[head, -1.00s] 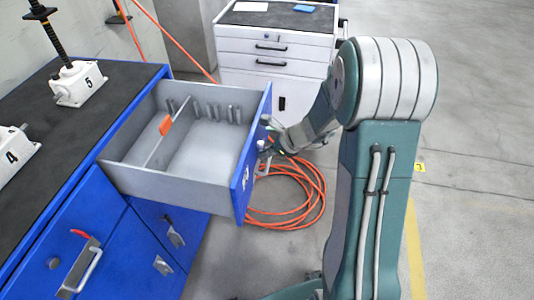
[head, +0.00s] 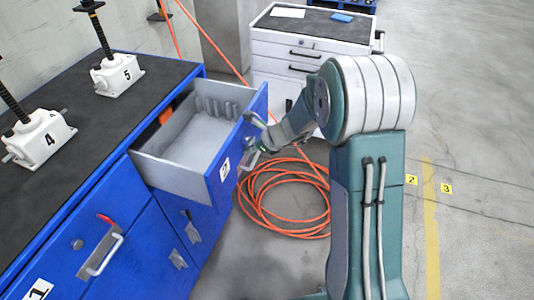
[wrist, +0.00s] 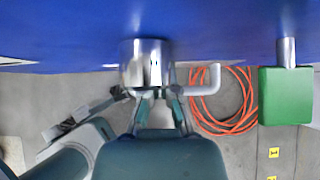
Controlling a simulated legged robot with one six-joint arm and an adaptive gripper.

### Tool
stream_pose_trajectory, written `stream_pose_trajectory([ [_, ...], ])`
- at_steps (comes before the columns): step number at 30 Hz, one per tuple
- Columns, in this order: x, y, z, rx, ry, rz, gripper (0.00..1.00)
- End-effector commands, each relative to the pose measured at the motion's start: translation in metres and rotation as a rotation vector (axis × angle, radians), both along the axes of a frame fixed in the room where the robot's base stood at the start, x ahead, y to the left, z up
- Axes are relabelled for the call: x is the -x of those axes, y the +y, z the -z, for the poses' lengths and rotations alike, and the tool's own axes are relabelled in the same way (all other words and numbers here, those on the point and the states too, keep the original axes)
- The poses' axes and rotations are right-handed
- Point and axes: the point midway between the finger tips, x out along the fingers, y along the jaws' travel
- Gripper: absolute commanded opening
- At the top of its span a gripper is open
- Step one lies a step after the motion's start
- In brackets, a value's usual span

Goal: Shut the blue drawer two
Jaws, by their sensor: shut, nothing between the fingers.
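The blue drawer two (head: 240,140), with a white "2" label, is partly open in the head view. Its grey inside shows, with an orange piece (head: 165,114) near the cabinet edge. My gripper (head: 250,152) is shut and empty at the outer side of the drawer front. In the wrist view the blue drawer front (wrist: 80,25) fills the top. My shut gripper (wrist: 158,98) is right at a shiny metal fitting (wrist: 147,65) on it; whether they touch is hard to tell. A pale handle bar (wrist: 207,82) shows to the right.
The blue cabinet's black top (head: 75,120) carries white screw jacks 4 (head: 40,140) and 5 (head: 118,76). An orange hose (head: 285,205) lies coiled on the floor beyond the drawer. A white tool cabinet (head: 290,50) stands behind. The floor at right is open.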

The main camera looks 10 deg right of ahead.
Motion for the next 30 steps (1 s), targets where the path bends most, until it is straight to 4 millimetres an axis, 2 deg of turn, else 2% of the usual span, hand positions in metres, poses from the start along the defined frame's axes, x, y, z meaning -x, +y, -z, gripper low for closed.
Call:
stream_pose_trajectory([
  [3, -0.011, 0.022, 0.0, 0.0, -0.002, -0.006, 0.0],
  [18, -0.059, 0.103, 0.0, 0.0, -0.002, -0.005, 0.0],
  [30, -0.089, 0.156, 0.0, 0.0, -0.002, -0.003, 0.0],
])
